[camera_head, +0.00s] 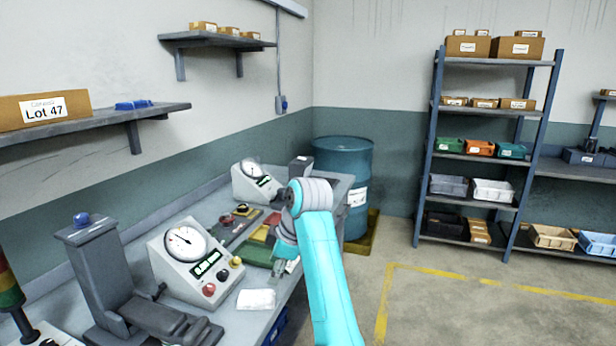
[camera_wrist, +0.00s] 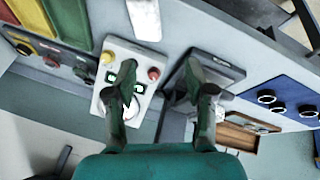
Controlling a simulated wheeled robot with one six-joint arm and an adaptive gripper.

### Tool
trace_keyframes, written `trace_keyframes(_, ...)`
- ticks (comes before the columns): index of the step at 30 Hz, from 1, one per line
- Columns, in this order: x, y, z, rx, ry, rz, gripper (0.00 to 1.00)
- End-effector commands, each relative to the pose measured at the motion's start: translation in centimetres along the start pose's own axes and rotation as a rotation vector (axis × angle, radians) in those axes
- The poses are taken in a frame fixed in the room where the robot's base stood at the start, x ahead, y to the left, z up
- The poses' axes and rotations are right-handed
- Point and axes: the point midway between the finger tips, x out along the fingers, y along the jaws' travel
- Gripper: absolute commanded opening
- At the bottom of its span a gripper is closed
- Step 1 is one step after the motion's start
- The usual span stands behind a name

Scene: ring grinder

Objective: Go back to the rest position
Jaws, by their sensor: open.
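My gripper (camera_wrist: 160,82) is open in the wrist view, its two dark fingers apart with nothing between them. In the head view my gripper (camera_head: 286,266) is partly hidden by my arm and hangs over the workbench (camera_head: 262,322). The gauge unit with a dial, display and buttons (camera_head: 192,262) stands on the bench to its left. In the wrist view the gauge unit (camera_wrist: 122,62) lies behind the left finger, and a dark grey stand (camera_wrist: 208,68) lies behind the right finger.
A grey device with a blue knob (camera_head: 100,262) stands at the bench's left. A second gauge (camera_head: 254,182) stands farther back, near coloured bins (camera_head: 262,236). A blue drum (camera_head: 342,160) and a shelving rack (camera_head: 487,140) stand beyond. A blue tray with dark rings (camera_wrist: 290,92) shows at right. Floor at right is clear.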

Motion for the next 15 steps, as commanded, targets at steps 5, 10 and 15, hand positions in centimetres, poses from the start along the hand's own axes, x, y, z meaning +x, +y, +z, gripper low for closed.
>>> trace_keyframes(5,1.3,-0.4,0.7,0.022,0.002,0.012,0.54)
trace_keyframes(10,3.0,-0.9,1.8,0.054,0.005,0.029,0.54)
trace_keyframes(15,5.3,-1.8,3.3,0.096,0.009,0.053,0.54)
